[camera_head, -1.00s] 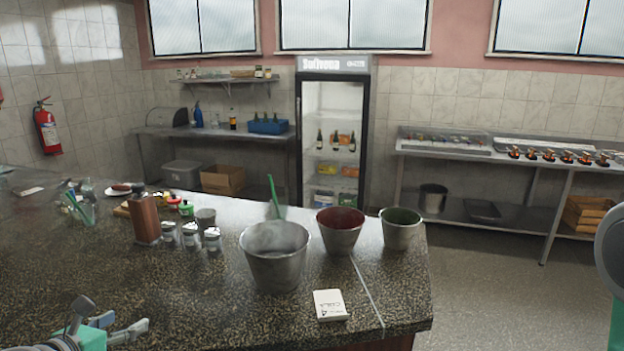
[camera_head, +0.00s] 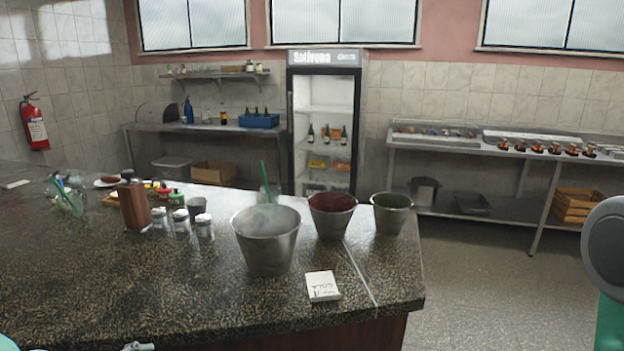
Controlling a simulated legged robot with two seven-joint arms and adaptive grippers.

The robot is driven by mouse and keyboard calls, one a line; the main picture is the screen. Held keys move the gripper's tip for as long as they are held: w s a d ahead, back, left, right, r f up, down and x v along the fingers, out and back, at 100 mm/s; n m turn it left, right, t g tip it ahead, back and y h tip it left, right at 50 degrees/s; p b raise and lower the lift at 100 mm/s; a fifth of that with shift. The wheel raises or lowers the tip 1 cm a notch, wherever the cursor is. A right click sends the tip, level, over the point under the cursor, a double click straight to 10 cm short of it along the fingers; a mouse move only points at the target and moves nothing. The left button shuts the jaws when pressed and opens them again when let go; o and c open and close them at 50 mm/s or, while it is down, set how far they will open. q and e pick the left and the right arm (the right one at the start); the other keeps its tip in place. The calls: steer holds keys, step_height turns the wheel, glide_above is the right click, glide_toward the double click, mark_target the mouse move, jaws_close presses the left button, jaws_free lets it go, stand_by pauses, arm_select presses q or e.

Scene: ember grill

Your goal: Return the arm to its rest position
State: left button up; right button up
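Only a small tip of my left gripper (camera_head: 138,346) shows at the bottom edge, low at the front of the counter (camera_head: 110,290). Its fingers are cut off by the frame, so its opening cannot be seen. At the right edge a grey rounded part and a green part of my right arm (camera_head: 606,250) show. My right gripper is out of view. No object is seen in either hand.
The counter's front left is clear. Beyond stands a fridge (camera_head: 325,125).

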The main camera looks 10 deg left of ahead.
arm_select(q)
steer(key=s+d+f+m+g+y+b, duration=0.1)
steer(key=s+d+f+m+g+b, duration=0.2)
steer(key=s+f+m, duration=0.6)
steer(key=s+d+f+m+g+y+b, duration=0.1)
steer(key=s+d+f+m+g+b, duration=0.3)
steer(key=s+d+f+m, duration=0.3)
steer(key=s+f+m+g, duration=0.1)
steer(key=s+f+m, duration=0.2)
steer(key=m, duration=0.4)
steer(key=shift+s+d+f, duration=0.3)
steer(key=shift+s+d, duration=0.1)
steer(key=shift+s, duration=0.4)
steer(key=shift+a, duration=0.15)
